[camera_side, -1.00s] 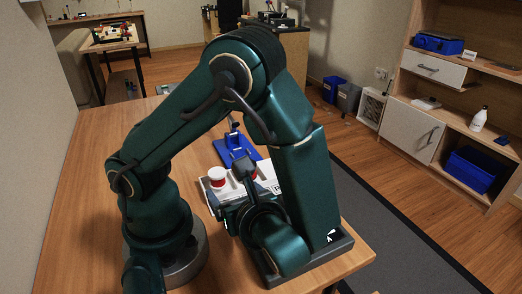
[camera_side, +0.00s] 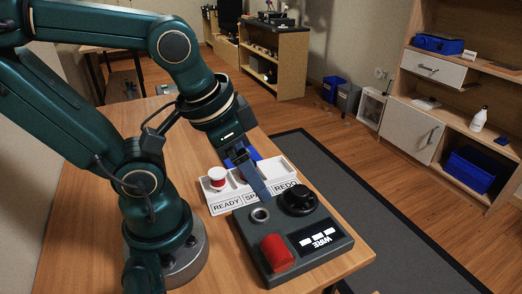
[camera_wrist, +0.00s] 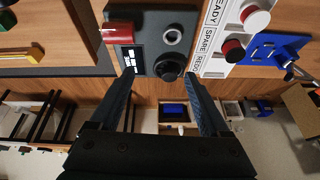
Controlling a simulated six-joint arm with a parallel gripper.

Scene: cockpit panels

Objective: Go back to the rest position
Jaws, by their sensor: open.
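My gripper (camera_side: 262,185) points down over the tray and panel area in the side view. In the wrist view its two dark blue fingers (camera_wrist: 160,76) are apart with nothing held between them. A dark control panel (camera_side: 247,232) lies at the table's front right. It carries a red block-like control (camera_side: 277,253), a black knob (camera_side: 297,201), a metal ring (camera_side: 260,215) and a display reading WIRE (camera_side: 318,240). The panel also shows in the wrist view (camera_wrist: 148,65), beyond the fingertips.
A white tray (camera_side: 222,208) labelled READY, SPARE and REDO stands behind the panel. A blue stand (camera_wrist: 275,50) is beyond. The table's right edge is close to the panel.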

